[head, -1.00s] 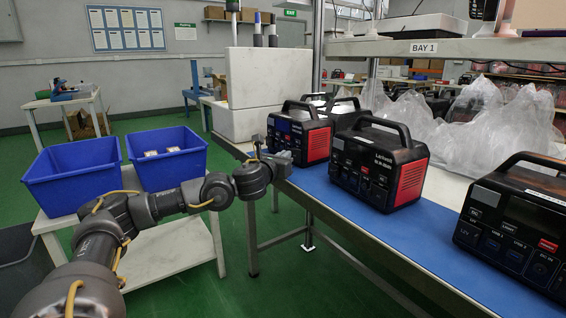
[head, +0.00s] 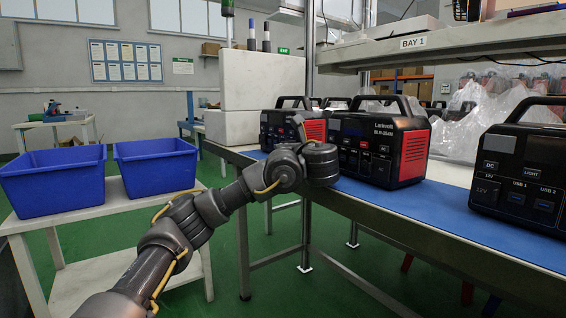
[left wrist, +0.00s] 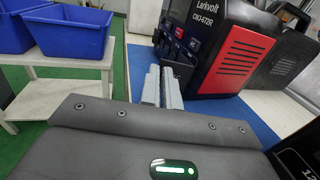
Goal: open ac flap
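Several black-and-red power stations stand in a row on the blue mat (head: 440,226). The left front station (head: 278,126) is partly hidden by my left arm in the head view. In the left wrist view, a station marked Larkvolt (left wrist: 205,50) stands just beyond my left gripper (left wrist: 163,80), its front with ports facing left. The fingers are side by side, close together, with nothing seen between them. They appear just short of the station's front. In the head view my left wrist hides the fingers. My right gripper is out of view.
The middle station (head: 372,146) and the right station (head: 520,165) stand along the bench. A shelf marked BAY 1 (head: 440,52) hangs above. Two blue bins (head: 52,182) sit on a white side table (head: 120,212) at left. The green floor between is free.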

